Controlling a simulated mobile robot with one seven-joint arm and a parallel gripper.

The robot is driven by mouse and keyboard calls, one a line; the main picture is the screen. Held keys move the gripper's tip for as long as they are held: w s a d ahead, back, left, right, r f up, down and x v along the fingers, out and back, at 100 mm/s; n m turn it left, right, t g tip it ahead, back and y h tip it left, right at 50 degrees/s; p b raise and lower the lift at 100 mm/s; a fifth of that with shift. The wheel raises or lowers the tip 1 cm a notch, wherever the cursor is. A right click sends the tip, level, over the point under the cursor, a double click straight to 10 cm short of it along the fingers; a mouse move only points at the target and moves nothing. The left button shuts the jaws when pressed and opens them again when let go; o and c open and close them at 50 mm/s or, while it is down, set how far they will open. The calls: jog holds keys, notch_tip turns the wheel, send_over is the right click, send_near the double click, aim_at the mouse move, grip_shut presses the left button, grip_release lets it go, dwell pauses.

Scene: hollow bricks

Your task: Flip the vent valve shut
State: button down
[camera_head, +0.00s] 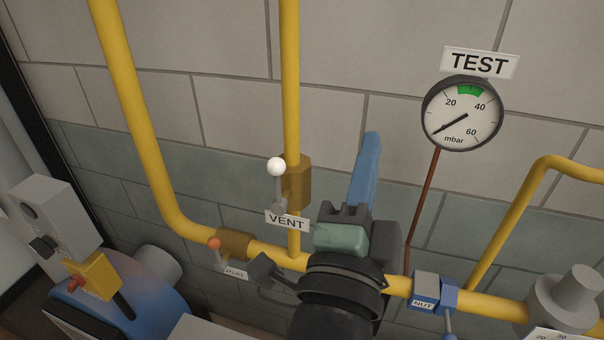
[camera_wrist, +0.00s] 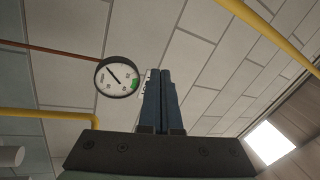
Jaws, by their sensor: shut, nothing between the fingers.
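The vent valve (camera_head: 298,182) is a brass body on the vertical yellow pipe in the head view. Its grey lever (camera_head: 279,190) stands upright, roughly in line with the pipe, with a white ball knob (camera_head: 276,166) at the top. A "VENT" label (camera_head: 287,220) sits just below it. My gripper (camera_head: 372,136) is right of the valve, apart from it, with its blue fingers together and pointing up. In the wrist view the shut, empty fingers (camera_wrist: 160,72) point at the block wall. The valve is not visible in the wrist view.
A second brass valve (camera_head: 236,242) with an orange knob sits on the lower pipe. The TEST gauge (camera_head: 462,114) hangs at upper right, its needle pointing lower left. A blue "NUT" fitting (camera_head: 425,288) is right of my arm. The wall between valve and gauge is clear.

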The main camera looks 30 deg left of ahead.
aim_at(278, 187)
jog(key=s+a+f+m+g+y, duration=0.1)
jog(key=a+f+m, duration=0.1)
jog(key=f, duration=0.4)
jog(key=s+a+f+m+g, duration=0.2)
jog(key=a+f+m, duration=0.1)
jog(key=f, duration=0.3)
jog(key=shift+s+a+f+m+g+y, duration=0.15)
jog(key=shift+a+m+g+y, duration=0.15)
jog(key=shift+a+m+y, duration=0.1)
jog(key=r+p+x, duration=0.1)
jog(key=p+x, duration=0.3)
jog(key=x, duration=0.6)
jog(key=shift+s+a+r+p, duration=0.15)
jog(key=shift+s+a+p, duration=0.65)
jog(key=shift+s+a, duration=0.55)
jog(key=shift+d, duration=0.1)
jog(key=shift+w+n, duration=0.1)
jog(key=shift+n, duration=0.2)
